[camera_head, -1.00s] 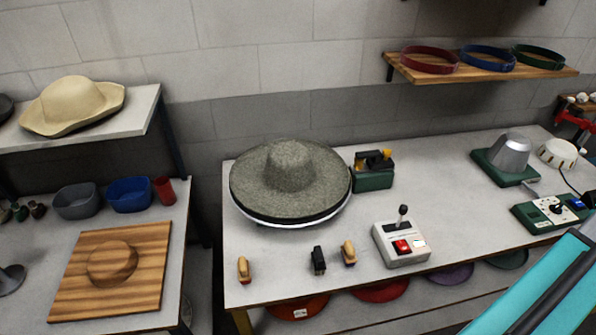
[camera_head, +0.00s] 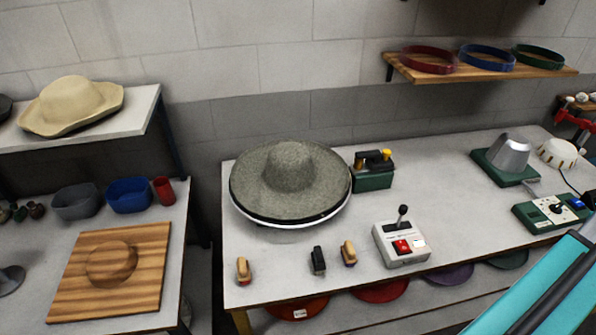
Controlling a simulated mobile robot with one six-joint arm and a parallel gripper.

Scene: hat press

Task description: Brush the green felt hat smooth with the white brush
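A grey-green felt hat (camera_head: 290,177) with a wide round brim lies crown up on a round support near the left end of the long table. A thin pale rim shows under the front of the brim. Three small brushes stand along the front of the table: a tan one (camera_head: 243,270) at the left, a black one (camera_head: 318,261) in the middle and a tan one (camera_head: 349,253) beside it. I cannot tell which is the white brush, as the bristles are too small to make out. My gripper is out of view. A teal arm link, likely mine, shows at the lower right.
Right of the hat is a dark green device (camera_head: 373,174), and before it a white control box (camera_head: 401,243) with an upright lever. A metal cone (camera_head: 509,153) and a green panel (camera_head: 551,211) stand farther right. A wooden board (camera_head: 112,270) lies on the left table.

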